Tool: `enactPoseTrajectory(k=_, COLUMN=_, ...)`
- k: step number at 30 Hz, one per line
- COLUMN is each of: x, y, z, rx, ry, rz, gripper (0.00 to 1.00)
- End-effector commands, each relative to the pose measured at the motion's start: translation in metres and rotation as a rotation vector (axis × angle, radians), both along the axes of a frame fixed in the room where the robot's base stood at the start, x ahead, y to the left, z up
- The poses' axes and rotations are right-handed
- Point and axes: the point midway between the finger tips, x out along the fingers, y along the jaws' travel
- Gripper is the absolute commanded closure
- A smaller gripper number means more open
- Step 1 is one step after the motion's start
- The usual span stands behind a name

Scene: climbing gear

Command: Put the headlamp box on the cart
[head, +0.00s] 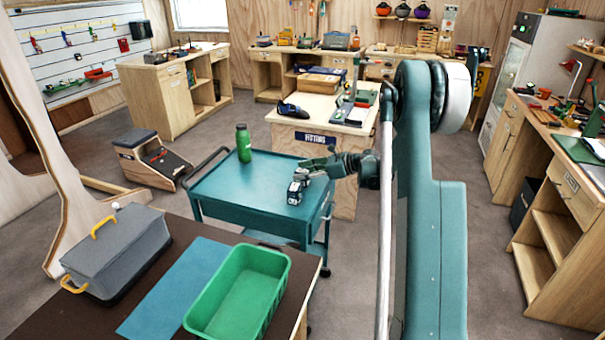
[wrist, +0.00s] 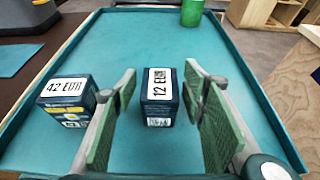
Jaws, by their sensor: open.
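The teal cart (head: 222,183) stands in the middle of the head view; its top fills most of the wrist view (wrist: 215,25). Two small dark blue boxes are on it. One box, labelled 12 EUR (wrist: 158,97), is between my fingers. The other, labelled 42 EUR (wrist: 68,103), is left of my gripper in the wrist view and also shows in the head view (head: 295,192). I cannot tell from the labels which is the headlamp box. My gripper (wrist: 158,110) is open, with gaps on both sides of the 12 EUR box. It also shows over the cart in the head view (head: 303,174).
A green bottle (head: 243,143) stands at the cart's far side. In front is a dark table (head: 50,312) with a grey lidded box (head: 118,252), a blue mat (head: 175,290) and an empty green bin (head: 240,290). A wooden counter (head: 345,190) stands behind the cart.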

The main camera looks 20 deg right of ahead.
Motion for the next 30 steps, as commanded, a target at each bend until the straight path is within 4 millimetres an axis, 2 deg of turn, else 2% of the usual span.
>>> enactPoseTrajectory(k=7, x=-0.01, y=-0.011, z=0.009, rx=0.0, ry=0.0, rz=0.0, gripper=0.58)
enactPoseTrajectory(k=21, x=-0.058, y=-0.058, z=0.037, rx=0.0, ry=0.0, rz=-0.001, gripper=0.58)
enactPoseTrajectory(k=30, x=-0.076, y=-0.077, z=0.047, rx=0.0, ry=0.0, rz=0.0, gripper=0.58)
